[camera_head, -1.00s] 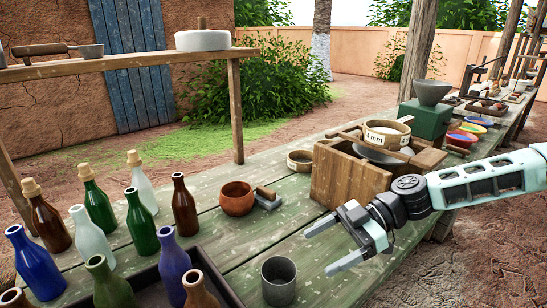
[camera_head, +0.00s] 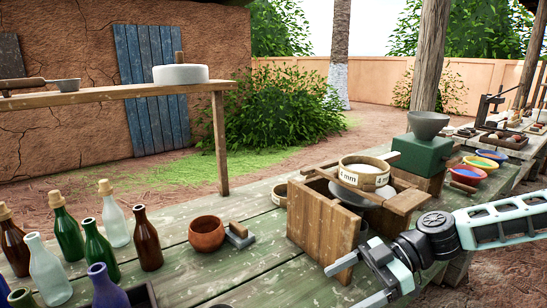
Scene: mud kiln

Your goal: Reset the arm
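My gripper (camera_head: 358,284) is at the lower right, in front of the wooden box. Its two pale fingers are spread wide apart, with only the green bench top visible between them. It holds nothing. My arm comes in from the right edge, and the upper finger ends close to the box's front corner; I cannot tell whether they touch.
The wooden box (camera_head: 312,222) carries a sieve (camera_head: 363,172). A clay bowl (camera_head: 206,234) and a small block (camera_head: 240,237) stand left of it. Several bottles (camera_head: 147,238) crowd the lower left. A green grinder (camera_head: 421,155) and coloured bowls (camera_head: 467,175) are behind.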

